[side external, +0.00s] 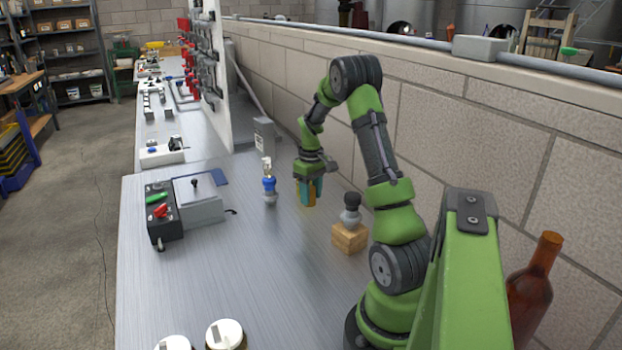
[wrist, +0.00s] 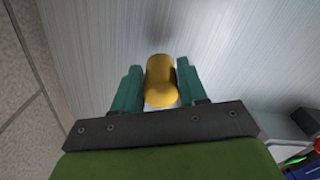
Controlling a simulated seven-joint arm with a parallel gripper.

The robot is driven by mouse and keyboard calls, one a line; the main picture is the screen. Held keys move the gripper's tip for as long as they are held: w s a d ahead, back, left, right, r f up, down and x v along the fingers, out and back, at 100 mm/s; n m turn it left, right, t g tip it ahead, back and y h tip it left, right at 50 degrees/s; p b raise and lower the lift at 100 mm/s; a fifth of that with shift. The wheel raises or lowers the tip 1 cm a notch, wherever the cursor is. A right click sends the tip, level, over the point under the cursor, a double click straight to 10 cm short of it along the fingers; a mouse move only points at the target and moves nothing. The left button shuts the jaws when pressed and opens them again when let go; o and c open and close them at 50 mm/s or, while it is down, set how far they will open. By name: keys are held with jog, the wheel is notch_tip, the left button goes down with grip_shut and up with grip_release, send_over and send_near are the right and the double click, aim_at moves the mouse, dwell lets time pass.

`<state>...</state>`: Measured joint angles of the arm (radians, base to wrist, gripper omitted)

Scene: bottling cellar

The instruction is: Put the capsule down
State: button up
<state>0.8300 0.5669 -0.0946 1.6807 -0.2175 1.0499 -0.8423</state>
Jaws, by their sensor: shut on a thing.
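The capsule is a yellow-orange cylinder (wrist: 161,82) between the two teal fingers of my gripper (wrist: 158,88) in the wrist view. The gripper is shut on it, with a finger on either side. In the side view my gripper (side external: 309,190) points down over the metal bench (side external: 270,290), and the capsule (side external: 308,197) shows partly between the fingers. Its lower end is close to the bench top. I cannot tell whether it touches.
A blue-and-white bottle-like item (side external: 269,185) stands left of my gripper. A wooden block (side external: 349,238) with a grey, dark-topped piece (side external: 351,212) stands to the right. A control box (side external: 163,215) is farther left. Bare bench lies in front; a block wall (side external: 450,130) runs behind.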

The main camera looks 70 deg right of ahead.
jog(key=shift+f, duration=2.3)
jog(key=shift+f, duration=0.15)
jog(key=o, duration=0.6)
